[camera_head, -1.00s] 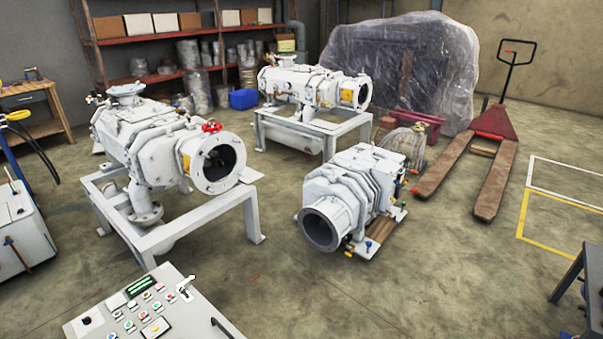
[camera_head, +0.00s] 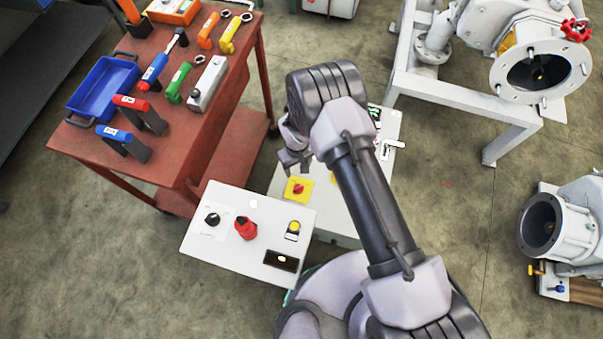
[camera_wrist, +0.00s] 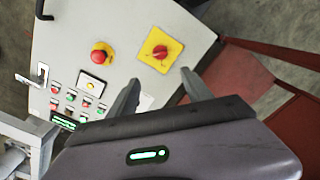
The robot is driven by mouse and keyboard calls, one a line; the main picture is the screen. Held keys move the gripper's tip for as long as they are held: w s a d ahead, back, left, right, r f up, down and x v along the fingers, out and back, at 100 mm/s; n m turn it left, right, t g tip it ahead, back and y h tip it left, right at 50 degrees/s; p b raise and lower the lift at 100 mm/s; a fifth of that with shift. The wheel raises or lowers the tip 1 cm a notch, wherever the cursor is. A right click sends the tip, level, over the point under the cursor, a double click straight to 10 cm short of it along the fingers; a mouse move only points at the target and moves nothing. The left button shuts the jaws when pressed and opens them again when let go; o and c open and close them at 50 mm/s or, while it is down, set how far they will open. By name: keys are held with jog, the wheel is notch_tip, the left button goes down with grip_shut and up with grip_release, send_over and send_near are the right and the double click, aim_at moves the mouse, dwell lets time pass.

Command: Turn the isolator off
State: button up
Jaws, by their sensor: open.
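A red rotary switch on a square yellow plate, which looks like the isolator (camera_head: 298,189), sits on the sloped grey control panel (camera_head: 325,215). The switch also shows in the wrist view (camera_wrist: 160,50), beyond the fingertips. I cannot read its off or on marks. My gripper (camera_head: 293,162) is above the panel, close to the switch in the picture and apart from it. In the wrist view its two fingers (camera_wrist: 160,77) are spread and empty, with the switch ahead of the gap. My arm hides part of the panel in the head view.
A red emergency button (camera_wrist: 102,54) and several small buttons share the panel. A smaller white box (camera_head: 225,248) with a black knob and red knob stands in front. A red tool trolley (camera_head: 150,160) stands left. A white pump (camera_head: 540,75) is at right.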

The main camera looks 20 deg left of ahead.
aim_at(299, 187)
jog(key=f+b, duration=0.3)
jog(key=f, duration=0.5)
jog(key=f+b, duration=0.3)
jog(key=f, duration=0.6)
jog(key=shift+s+d+f, duration=0.15)
jog(key=shift+s, duration=0.05)
grip_shut()
